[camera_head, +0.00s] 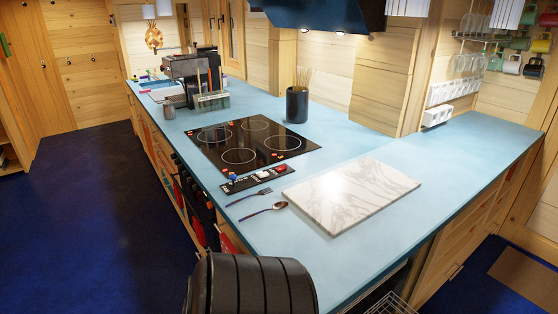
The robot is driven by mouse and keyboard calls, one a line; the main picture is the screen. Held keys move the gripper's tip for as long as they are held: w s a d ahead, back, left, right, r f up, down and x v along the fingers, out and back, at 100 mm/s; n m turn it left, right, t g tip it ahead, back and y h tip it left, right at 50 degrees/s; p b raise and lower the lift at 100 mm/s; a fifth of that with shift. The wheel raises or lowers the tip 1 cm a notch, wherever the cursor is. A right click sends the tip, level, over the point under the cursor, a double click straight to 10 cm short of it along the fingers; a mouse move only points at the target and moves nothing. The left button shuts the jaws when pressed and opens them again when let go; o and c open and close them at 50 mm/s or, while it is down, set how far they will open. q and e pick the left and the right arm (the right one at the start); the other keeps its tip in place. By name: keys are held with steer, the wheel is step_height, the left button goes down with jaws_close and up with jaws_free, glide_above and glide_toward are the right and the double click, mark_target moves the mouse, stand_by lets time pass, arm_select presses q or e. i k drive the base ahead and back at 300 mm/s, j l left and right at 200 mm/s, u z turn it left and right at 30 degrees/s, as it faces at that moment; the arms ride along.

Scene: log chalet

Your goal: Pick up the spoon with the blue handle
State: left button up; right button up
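A spoon (263,211) lies flat on the light blue countertop, near its front edge and left of the white marble board. Its bowl points right and its thin handle points left and toward the front edge. The handle looks dark; its exact colour is hard to tell at this size. A fork (250,197) lies just behind the spoon, apart from it, with a dark handle too. Neither of my grippers is in view. A black ribbed rounded shape fills the bottom centre of the view, in front of the counter, and looks like part of my own arm.
A marble board (351,191) lies right of the spoon. Behind the fork are a small black tray (258,178) and a black cooktop (251,141). A dark utensil pot (297,104) stands farther back. The counter (480,140) is clear at the right. A wire rack shows low at the front.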

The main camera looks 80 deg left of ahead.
mark_target(279, 205)
steer(key=u, duration=2.55)
